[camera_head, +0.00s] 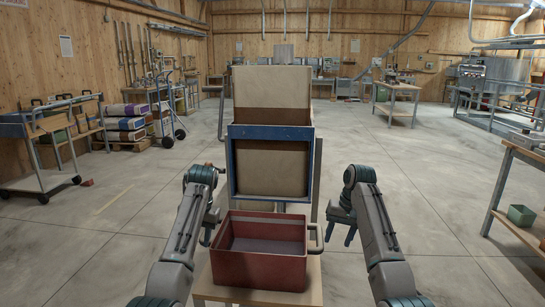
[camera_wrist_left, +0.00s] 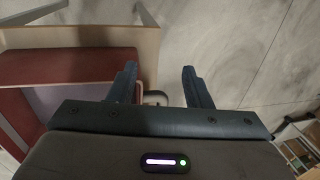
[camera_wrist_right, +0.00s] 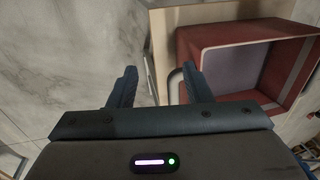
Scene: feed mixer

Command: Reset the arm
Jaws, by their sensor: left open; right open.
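My right gripper (camera_head: 342,226) is open and empty, hanging to the right of a red bin in the head view. Its two dark fingers (camera_wrist_right: 155,88) stand apart in the right wrist view. My left gripper (camera_head: 210,224) is to the left of the bin and partly hidden by its own arm. Its fingers (camera_wrist_left: 160,86) stand apart with nothing between them in the left wrist view. The red bin (camera_head: 258,271) sits on a small wooden stand (camera_head: 213,290) between both arms. The bin looks empty and has a pale handle at its right side.
A blue cart (camera_head: 30,128) and stacked sacks (camera_head: 125,124) are at the left. The concrete floor around is open.

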